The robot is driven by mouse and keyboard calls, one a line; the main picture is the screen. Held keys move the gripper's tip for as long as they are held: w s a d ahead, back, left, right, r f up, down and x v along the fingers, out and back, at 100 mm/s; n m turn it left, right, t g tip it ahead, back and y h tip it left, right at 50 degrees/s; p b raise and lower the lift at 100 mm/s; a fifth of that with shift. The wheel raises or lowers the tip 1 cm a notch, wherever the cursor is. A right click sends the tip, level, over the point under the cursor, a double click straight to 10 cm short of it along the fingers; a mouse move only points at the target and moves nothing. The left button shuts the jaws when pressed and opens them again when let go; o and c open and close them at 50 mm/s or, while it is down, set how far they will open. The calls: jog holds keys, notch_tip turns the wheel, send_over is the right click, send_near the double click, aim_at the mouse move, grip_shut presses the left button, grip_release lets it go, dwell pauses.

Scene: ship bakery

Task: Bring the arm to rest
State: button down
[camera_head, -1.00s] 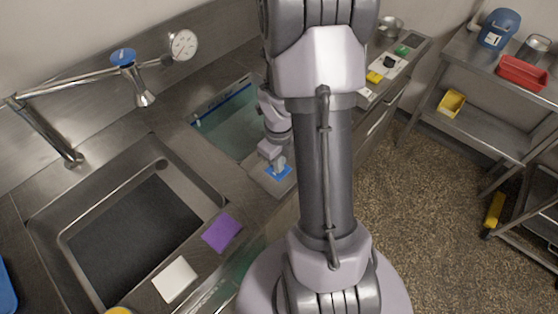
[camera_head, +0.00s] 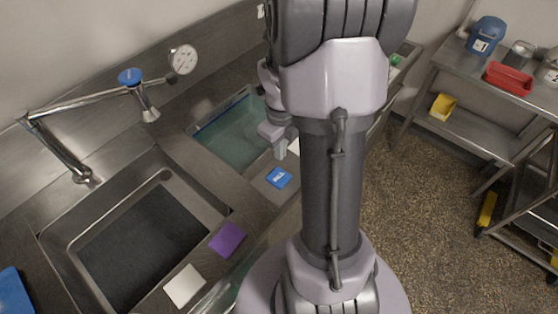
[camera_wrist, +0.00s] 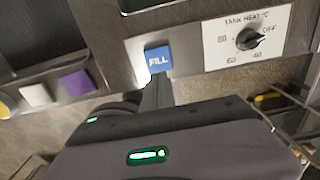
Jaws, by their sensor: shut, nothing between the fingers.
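My gripper (camera_head: 280,152) is above the counter edge beside the water-filled basin, partly hidden by my own arm in the head view. In the wrist view my gripper (camera_wrist: 154,88) points toward a blue button marked FILL (camera_wrist: 158,60). Its fingers are together with nothing between them. In the head view the blue FILL button (camera_head: 279,178) lies just below the fingertips, with a visible gap. My arm stands upright across the middle of the head view and hides part of the counter.
A tank heat dial panel (camera_wrist: 226,42) is right of the button in the wrist view. The sink (camera_head: 140,240), tap (camera_head: 95,95), purple pad (camera_head: 228,240) and white pad (camera_head: 184,286) are at left. A shelf rack with a red tray (camera_head: 509,78) stands right; the floor between is clear.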

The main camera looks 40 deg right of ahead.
notch_tip(320, 180, up, 3)
jog(key=shift+a+f, duration=0.1)
jog(key=shift+f, duration=0.1)
jog(key=shift+a, duration=0.1)
jog(key=w+a+r+n+t+b, duration=0.15)
jog(key=a+r+n+b, duration=0.3)
jog(key=a+n, duration=0.55)
jog(key=s+a+r+n+t+y+b, duration=0.1)
jog(key=s+a+n, duration=0.3)
jog(key=a+n, duration=0.4)
jog(key=s+a+r+n+t+y+b, duration=0.1)
jog(key=s+a+n+t+b, duration=0.2)
jog(key=a+n, duration=0.5)
jog(key=s+n+b, duration=0.1)
jog(key=s+n, duration=0.1)
jog(key=n, duration=0.2)
jog(key=shift+s+n+b, duration=0.15)
jog(key=shift+n+b, duration=0.15)
jog(key=shift+b, duration=0.05)
jog(key=shift+r, duration=0.1)
